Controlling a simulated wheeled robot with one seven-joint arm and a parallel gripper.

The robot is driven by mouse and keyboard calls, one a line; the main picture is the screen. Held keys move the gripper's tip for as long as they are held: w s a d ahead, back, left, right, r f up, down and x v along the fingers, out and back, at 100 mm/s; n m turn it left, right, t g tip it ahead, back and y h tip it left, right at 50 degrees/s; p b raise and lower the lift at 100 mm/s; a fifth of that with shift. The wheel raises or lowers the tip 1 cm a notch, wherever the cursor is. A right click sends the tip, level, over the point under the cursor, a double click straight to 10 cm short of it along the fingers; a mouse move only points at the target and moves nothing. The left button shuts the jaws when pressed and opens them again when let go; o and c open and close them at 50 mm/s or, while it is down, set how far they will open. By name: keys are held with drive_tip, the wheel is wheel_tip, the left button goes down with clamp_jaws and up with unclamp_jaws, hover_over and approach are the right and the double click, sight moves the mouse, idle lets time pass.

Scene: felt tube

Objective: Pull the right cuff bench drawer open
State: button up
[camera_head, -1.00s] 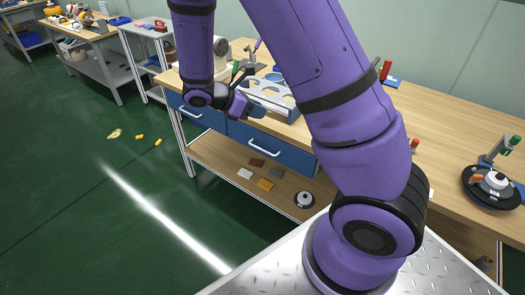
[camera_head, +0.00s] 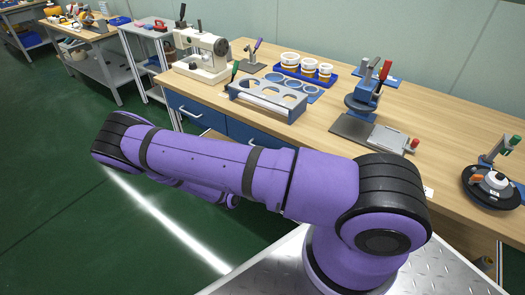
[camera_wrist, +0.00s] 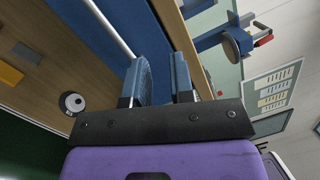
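The bench's right drawer (camera_head: 250,136) shows in the head view as a blue front, mostly hidden behind my arm; its handle is hidden there. The handle's near end lies close to the left finger, not visibly between the fingers; contact cannot be told. The gripper is hidden in the head view.
The left drawer (camera_head: 185,110) is shut. The bench top (camera_head: 325,118) holds a sewing machine (camera_head: 205,57), a grey holed rack (camera_head: 268,97) and a press (camera_head: 366,90). In the wrist view, the lower shelf (camera_wrist: 40,60) carries coloured plates and a round black-and-white thing (camera_wrist: 72,102).

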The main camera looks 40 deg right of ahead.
wheel_tip(320, 180, down, 7)
drive_tip(key=d+n+t+y, duration=0.1)
drive_tip(key=n+t+y, duration=0.2)
drive_tip(key=n+t, duration=0.35)
drive_tip(key=shift+n+g, duration=0.55)
drive_tip(key=shift+g, duration=0.2)
drive_tip(key=x, duration=1)
drive_tip(key=shift+s+d, duration=0.1)
drive_tip(key=shift+d, duration=0.25)
clamp_jaws()
